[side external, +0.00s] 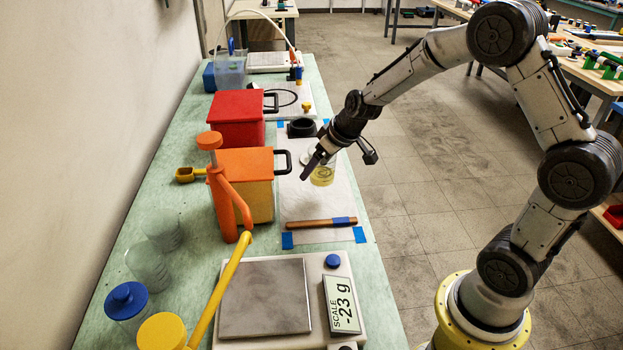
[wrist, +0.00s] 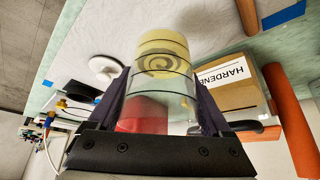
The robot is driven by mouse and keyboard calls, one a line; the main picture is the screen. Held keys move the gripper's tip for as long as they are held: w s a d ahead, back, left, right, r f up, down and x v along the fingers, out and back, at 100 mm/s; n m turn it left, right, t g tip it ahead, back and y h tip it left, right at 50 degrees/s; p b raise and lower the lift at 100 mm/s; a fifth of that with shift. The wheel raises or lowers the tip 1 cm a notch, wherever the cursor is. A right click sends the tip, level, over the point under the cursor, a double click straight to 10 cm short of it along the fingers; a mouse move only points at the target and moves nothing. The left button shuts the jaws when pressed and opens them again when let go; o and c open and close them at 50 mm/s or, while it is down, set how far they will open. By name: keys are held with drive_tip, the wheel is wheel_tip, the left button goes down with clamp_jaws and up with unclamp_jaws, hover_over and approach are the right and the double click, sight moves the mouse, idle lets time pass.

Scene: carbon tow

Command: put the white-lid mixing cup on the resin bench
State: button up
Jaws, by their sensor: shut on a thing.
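My gripper (side external: 316,168) is shut on a clear mixing cup (side external: 323,175) with yellow resin in it. In the wrist view the cup (wrist: 160,75) sits between the two dark fingers, its yellow end away from the palm. A white lid-like disc (side external: 306,157) lies on the white sheet beside the cup; it also shows in the wrist view (wrist: 105,68). I see no lid on the held cup, though its top is partly hidden. The cup is over the white sheet on the green resin bench (side external: 185,215); I cannot tell whether it touches the sheet.
An orange-lidded hardener box (side external: 245,165), a red box (side external: 237,118) and an orange pump (side external: 226,190) stand left of the cup. A wooden-handled tool (side external: 318,223) and the scale (side external: 280,300) are nearer the camera. The sheet (side external: 340,200) between cup and tool is clear.

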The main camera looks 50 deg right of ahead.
drive_tip(key=x, duration=0.2)
drive_tip(key=shift+w+d+f, duration=0.15)
drive_tip(key=shift+w, duration=0.15)
drive_tip(key=shift+w+f, duration=0.15)
drive_tip(key=shift+f, duration=0.7)
drive_tip(key=shift+w+f, duration=0.1)
drive_tip(key=shift+f, duration=0.8)
drive_tip(key=shift+f, duration=0.2)
drive_tip(key=o, duration=1.2)
